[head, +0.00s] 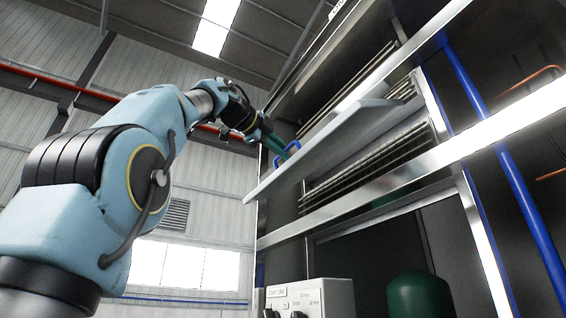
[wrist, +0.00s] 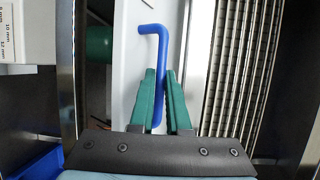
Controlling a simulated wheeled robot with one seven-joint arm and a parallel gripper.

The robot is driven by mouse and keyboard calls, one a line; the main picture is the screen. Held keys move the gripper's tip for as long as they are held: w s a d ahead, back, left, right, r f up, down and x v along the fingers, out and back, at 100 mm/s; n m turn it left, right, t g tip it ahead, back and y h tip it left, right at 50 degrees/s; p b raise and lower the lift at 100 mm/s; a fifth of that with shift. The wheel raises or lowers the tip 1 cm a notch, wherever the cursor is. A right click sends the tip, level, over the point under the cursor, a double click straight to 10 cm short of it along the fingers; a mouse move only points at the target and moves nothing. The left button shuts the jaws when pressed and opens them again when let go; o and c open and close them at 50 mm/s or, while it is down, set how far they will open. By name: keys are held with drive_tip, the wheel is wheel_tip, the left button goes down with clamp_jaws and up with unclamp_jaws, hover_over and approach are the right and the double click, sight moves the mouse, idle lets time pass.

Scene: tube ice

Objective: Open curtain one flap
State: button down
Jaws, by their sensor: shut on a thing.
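The curtain flap (head: 345,140) is a long pale panel on the front of the metal machine, with a blue bar handle (head: 292,147) near its left end. The panel stands out at an angle from the machine, with slats showing above and below it. My gripper (head: 288,152) reaches in from the left, and its teal fingers are shut on the handle. In the wrist view, the blue handle (wrist: 163,50) runs between the two teal fingers (wrist: 160,76), its bent end beyond the tips. The pale flap (wrist: 130,95) lies behind it. The flap's far end is hidden there.
Metal slats (wrist: 238,70) stand close on the right in the wrist view. Steel frame rails (head: 390,192) cross in front of the machine. A white control box (head: 312,296) and a green tank (head: 420,296) are below. A blue pipe (head: 510,160) runs down at right.

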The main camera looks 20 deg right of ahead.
drive_tip(key=shift+s+d+r, duration=0.15)
drive_tip(key=shift+r, duration=0.5)
drive_tip(key=c, duration=1.3)
unclamp_jaws()
drive_tip(key=shift+o, duration=0.7)
drive_tip(key=shift+d+f, duration=0.1)
drive_tip(key=shift+d, duration=0.1)
drive_tip(key=shift+a, duration=0.15)
drive_tip(key=b+v, duration=0.2)
drive_tip(key=v, duration=0.8)
drive_tip(key=shift+s+a, duration=0.15)
drive_tip(key=shift+a, duration=0.2)
